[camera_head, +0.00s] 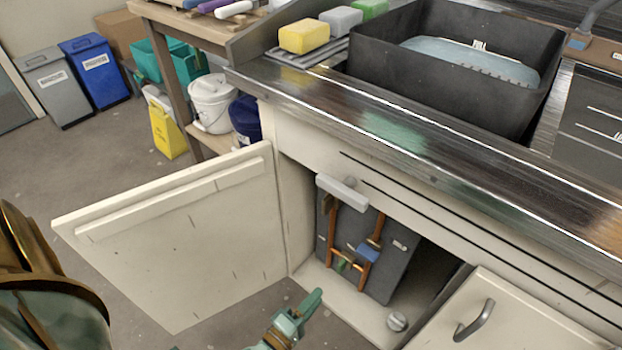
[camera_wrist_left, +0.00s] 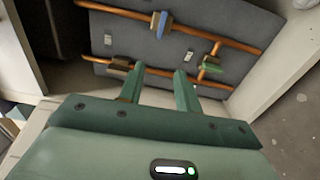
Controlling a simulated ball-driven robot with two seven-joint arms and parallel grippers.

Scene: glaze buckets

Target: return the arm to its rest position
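My left gripper (camera_head: 308,303), green, is low in the head view, in front of the open sink cabinet. In the left wrist view its two fingers (camera_wrist_left: 158,75) are apart with nothing between them. They point towards a dark grey panel (camera_head: 379,263) inside the cabinet, which carries copper pipes (camera_head: 331,235), a blue valve handle (camera_head: 369,252) and a green one (camera_head: 341,267). The panel also fills the upper part of the wrist view (camera_wrist_left: 165,45). The gripper appears apart from the pipes. My right gripper is not in view.
The open cabinet door (camera_head: 180,240) stands out to the left of the gripper. A closed door with a handle (camera_head: 474,320) is at right. The steel counter (camera_head: 420,140) overhangs above, holding a dark basin (camera_head: 440,95). Floor (camera_head: 235,310) shows below the open door.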

